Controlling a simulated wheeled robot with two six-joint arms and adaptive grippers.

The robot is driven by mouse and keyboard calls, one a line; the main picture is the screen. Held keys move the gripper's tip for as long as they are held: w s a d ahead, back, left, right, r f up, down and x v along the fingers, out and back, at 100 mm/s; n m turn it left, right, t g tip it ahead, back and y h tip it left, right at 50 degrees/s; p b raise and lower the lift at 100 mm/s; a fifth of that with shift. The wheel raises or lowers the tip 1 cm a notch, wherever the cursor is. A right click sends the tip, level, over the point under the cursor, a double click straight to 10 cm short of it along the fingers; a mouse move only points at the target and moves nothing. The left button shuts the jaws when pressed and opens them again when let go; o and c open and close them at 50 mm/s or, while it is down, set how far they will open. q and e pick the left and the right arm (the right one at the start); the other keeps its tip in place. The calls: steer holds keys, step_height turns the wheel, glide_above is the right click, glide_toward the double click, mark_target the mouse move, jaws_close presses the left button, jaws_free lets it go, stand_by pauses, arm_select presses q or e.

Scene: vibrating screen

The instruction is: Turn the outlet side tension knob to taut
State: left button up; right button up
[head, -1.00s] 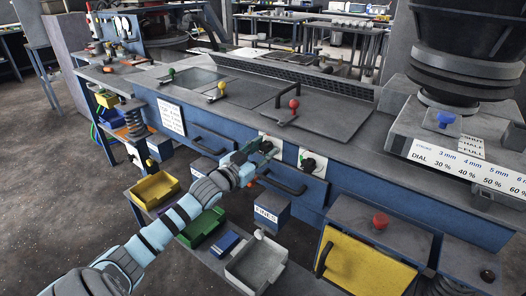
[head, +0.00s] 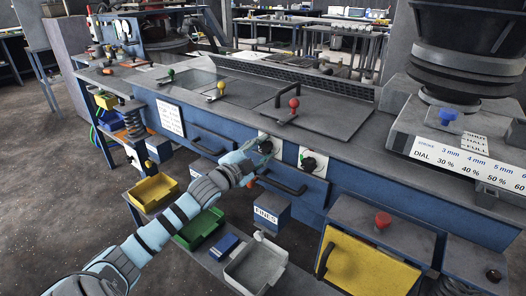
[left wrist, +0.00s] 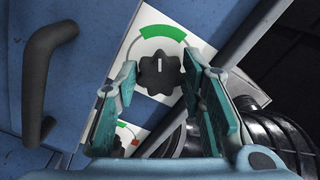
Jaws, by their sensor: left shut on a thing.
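Two black tension knobs on white dial plates sit on the blue front panel. The left knob (head: 264,138) is at my left gripper (head: 264,152); the right knob (head: 308,163) stands free. In the left wrist view the left gripper (left wrist: 160,78) has its teal fingers on either side of a black lobed knob (left wrist: 160,76), shut on it. The knob's white pointer line stands upright in that picture, toward a green arc (left wrist: 163,31) on the plate. A second dial plate (left wrist: 128,130) is partly hidden behind a finger. I cannot read which knob is the outlet side one.
A dark drawer handle (head: 280,186) lies just below the knobs. A FINES box (head: 270,212), a grey tray (head: 255,265) and a green bin (head: 200,229) stand lower down. Red (head: 294,103), yellow (head: 221,86) and green (head: 171,73) knobbed levers stand on the deck above.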

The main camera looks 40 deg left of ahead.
arm_select(q)
steer(key=shift+f+m, duration=0.1)
steer(key=shift+m, duration=0.5)
steer(key=o, duration=1.1)
